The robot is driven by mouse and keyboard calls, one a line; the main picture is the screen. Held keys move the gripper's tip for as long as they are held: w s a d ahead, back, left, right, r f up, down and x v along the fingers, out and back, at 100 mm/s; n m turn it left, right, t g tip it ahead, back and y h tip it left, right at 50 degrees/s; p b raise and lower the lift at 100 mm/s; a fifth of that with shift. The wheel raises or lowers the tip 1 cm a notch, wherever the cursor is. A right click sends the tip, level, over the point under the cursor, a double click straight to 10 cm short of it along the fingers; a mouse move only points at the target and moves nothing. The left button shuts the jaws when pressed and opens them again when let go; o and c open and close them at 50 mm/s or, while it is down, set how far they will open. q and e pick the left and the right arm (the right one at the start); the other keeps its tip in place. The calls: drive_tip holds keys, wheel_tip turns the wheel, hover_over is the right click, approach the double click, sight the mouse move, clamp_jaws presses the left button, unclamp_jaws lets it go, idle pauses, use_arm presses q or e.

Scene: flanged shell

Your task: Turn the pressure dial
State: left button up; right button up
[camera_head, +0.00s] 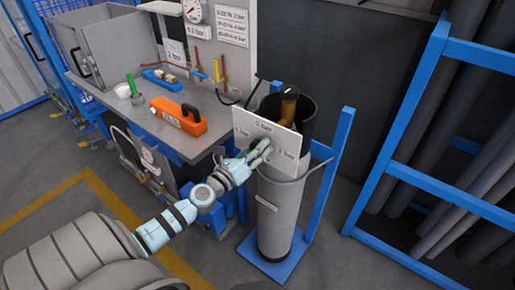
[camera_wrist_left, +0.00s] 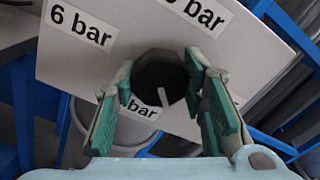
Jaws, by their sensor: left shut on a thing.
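The pressure dial is a round black knob (camera_wrist_left: 158,76) on a pale panel (camera_head: 285,131) beside the grey upright cylinder. In the left wrist view it sits between my gripper's two green-padded fingers. A short white mark (camera_wrist_left: 162,97) shows near its lower edge. A "6 bar" label (camera_wrist_left: 82,25) is at upper left of the knob, another bar label at upper right, and a partly hidden one below. My left gripper (camera_head: 260,152) is shut on the dial, and its fingers hide much of it in the head view. My right gripper is not in view.
The grey cylinder (camera_head: 280,215) stands on a blue base (camera_head: 266,262). A workbench (camera_head: 183,144) at left carries an orange tool (camera_head: 178,116), a white cup and a blue tray. A wall gauge (camera_head: 194,11) is above. A blue rack of grey pipes (camera_head: 468,150) stands at right.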

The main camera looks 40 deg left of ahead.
use_arm(q)
drive_tip(key=m, duration=0.7)
drive_tip(key=shift+f+p, duration=0.1)
drive_tip(key=shift+p, duration=0.2)
drive_tip(key=m, duration=0.6)
drive_tip(key=shift+m, duration=0.4)
drive_tip(key=m+p, duration=0.1)
drive_tip(key=m, duration=0.5)
drive_tip(key=m+p, duration=0.1)
drive_tip(key=m, duration=0.6)
drive_tip(key=shift+a, duration=0.1)
drive_tip(key=o, duration=1.2)
drive_tip(key=shift+s, duration=0.1)
